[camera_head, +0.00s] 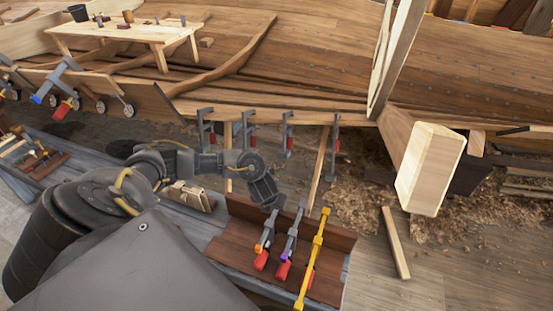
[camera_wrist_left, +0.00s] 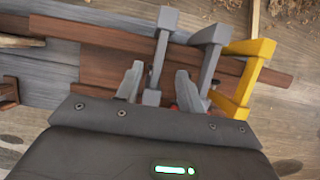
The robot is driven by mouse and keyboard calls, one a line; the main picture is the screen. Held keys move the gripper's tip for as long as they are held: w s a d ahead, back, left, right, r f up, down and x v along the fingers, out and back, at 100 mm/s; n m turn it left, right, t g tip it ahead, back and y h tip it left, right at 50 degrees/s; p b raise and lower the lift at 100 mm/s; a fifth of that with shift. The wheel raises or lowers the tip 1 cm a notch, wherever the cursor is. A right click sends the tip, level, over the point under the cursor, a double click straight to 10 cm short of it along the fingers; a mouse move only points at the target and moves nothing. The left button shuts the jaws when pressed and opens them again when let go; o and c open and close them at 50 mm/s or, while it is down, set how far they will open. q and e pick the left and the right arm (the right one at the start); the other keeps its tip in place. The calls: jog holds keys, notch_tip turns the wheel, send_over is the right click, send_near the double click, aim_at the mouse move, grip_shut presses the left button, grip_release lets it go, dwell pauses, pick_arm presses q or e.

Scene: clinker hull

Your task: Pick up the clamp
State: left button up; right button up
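Three clamps lie side by side in a brown wooden tray (camera_head: 240,208). The left one is a grey clamp (camera_head: 266,238) with an orange tip and red handle. The middle one is a grey clamp (camera_head: 292,238) with a purple tip and red handle. The right one is a yellow clamp (camera_head: 315,250). My left gripper (camera_head: 272,202) is over the tray at the upper end of the left grey clamp. In the left wrist view my left gripper (camera_wrist_left: 160,78) is open, with that clamp's grey bar (camera_wrist_left: 153,95) between its fingers. My right gripper is not in view.
The tray sits on a grey-blue bench (camera_head: 200,228) beside a small wooden block (camera_head: 190,196). Several more clamps (camera_head: 288,135) hang along the hull's edge (camera_head: 350,115). A pale upright post and a wooden beam (camera_head: 430,170) stand to the right. The floor has shavings.

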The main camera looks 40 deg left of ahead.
pick_arm(q)
jog(key=shift+b+x, duration=0.35)
jog(key=shift+x, duration=2.8)
jog(key=shift+w+r, duration=0.1)
jog(key=shift+f, duration=0.25)
grip_shut()
jog(key=shift+r, duration=0.1)
